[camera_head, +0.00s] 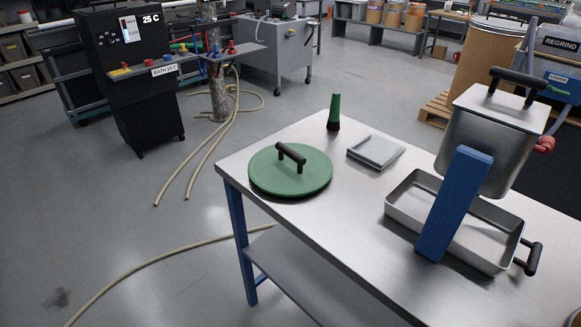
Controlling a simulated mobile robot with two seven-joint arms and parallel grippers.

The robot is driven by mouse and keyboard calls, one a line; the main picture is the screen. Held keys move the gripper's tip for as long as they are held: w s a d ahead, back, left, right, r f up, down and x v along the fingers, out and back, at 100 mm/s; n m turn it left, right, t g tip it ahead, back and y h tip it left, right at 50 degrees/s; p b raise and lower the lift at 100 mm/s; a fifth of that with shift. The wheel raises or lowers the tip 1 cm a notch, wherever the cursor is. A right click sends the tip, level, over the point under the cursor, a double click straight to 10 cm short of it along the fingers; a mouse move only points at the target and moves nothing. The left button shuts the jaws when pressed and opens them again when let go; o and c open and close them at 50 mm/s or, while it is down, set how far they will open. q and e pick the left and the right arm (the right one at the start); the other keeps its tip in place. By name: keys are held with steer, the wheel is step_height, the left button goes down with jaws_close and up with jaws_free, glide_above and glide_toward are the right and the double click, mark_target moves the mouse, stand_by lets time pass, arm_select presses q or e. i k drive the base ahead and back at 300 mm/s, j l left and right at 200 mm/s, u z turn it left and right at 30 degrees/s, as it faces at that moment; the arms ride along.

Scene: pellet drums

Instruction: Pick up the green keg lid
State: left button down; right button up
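The green keg lid (290,171) is a round flat green disc with a black bar handle (292,154) standing up on its top. It lies flat on the steel table (310,222), near the table's left corner. Nothing covers it, and its handle is clear. Neither of my grippers shows in the head view.
On the table, a green cone-shaped item with a dark base (334,112) stands behind the lid, and a grey flat tray (376,151) lies to its right. Further right are a metal pan (402,207), a blue post (455,205) and a lidded metal container (487,140). Hoses (205,160) lie on the floor.

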mark_target(280, 169)
steer(key=i+z, duration=0.2)
steer(key=z, duration=2.25)
steer(key=u, duration=2.5)
steer(key=i+j+z, duration=0.15)
steer(key=j, duration=0.2)
steer(key=i+j+z, duration=0.1)
steer(key=j, duration=0.3)
steer(key=i+j+z, duration=0.15)
steer(key=j, duration=0.25)
